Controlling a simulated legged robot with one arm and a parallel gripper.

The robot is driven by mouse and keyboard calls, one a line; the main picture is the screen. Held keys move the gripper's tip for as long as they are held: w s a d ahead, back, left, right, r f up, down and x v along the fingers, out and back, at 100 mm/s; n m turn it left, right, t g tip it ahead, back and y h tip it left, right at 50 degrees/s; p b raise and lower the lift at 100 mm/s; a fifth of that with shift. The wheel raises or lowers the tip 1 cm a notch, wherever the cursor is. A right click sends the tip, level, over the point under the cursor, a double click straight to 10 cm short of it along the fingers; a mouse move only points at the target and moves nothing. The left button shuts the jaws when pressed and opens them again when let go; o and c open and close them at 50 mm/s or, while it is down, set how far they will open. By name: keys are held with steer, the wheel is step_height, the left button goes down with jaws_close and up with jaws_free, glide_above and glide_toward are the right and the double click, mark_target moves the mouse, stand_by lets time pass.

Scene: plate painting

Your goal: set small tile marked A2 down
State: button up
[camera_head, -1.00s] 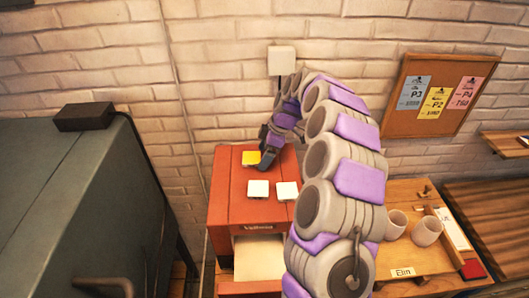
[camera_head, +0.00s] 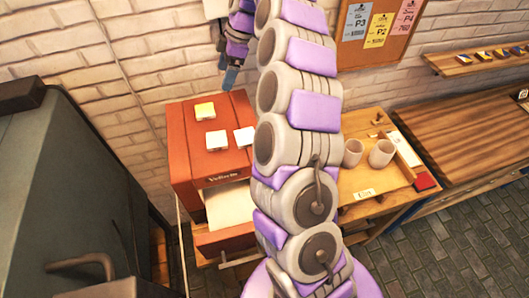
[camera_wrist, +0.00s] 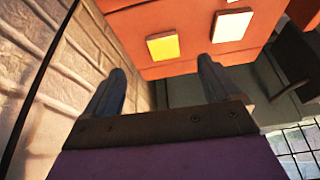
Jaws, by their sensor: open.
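A yellow tile (camera_head: 205,111) lies flat on top of the red box, toward its back; it also shows in the wrist view (camera_wrist: 163,47). Two white tiles lie in front of it, one in the middle (camera_head: 217,140) and one at the right (camera_head: 244,136). No A2 mark can be read on any tile. My gripper (camera_head: 231,76) is above and behind the box, clear of the tiles. In the wrist view its two fingers (camera_wrist: 160,85) are apart with nothing between them.
The red box (camera_head: 181,150) has a pale sheet (camera_head: 228,205) in its front opening. A dark green cabinet (camera_head: 70,190) stands at left. The brick wall (camera_head: 130,50) is close behind my gripper.

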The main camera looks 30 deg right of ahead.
steer(key=s+a+r+m+g, duration=0.1)
steer(key=s+a+m, duration=0.1)
steer(key=s+a, duration=0.35)
steer(key=s+a+r+m+h, duration=0.1)
steer(key=s+a+r, duration=0.1)
steer(key=s, duration=0.6)
steer(key=s+a+r+m+g, duration=0.1)
steer(key=s+a+m, duration=0.15)
steer(key=s, duration=0.35)
steer(key=s+f+m+h, duration=0.1)
steer(key=s+f+m, duration=0.1)
steer(key=s, duration=0.6)
steer(key=s+d+f+m+h, duration=0.1)
steer(key=s+f+m, duration=0.2)
steer(key=s, duration=0.6)
steer(key=s+d+f+m+g+h, duration=0.1)
steer(key=s+f+m, duration=0.2)
steer(key=s, duration=0.5)
steer(key=shift+s+d+f+m, duration=0.2)
steer(key=shift+d+f+m, duration=0.05)
steer(key=shift+m, duration=0.5)
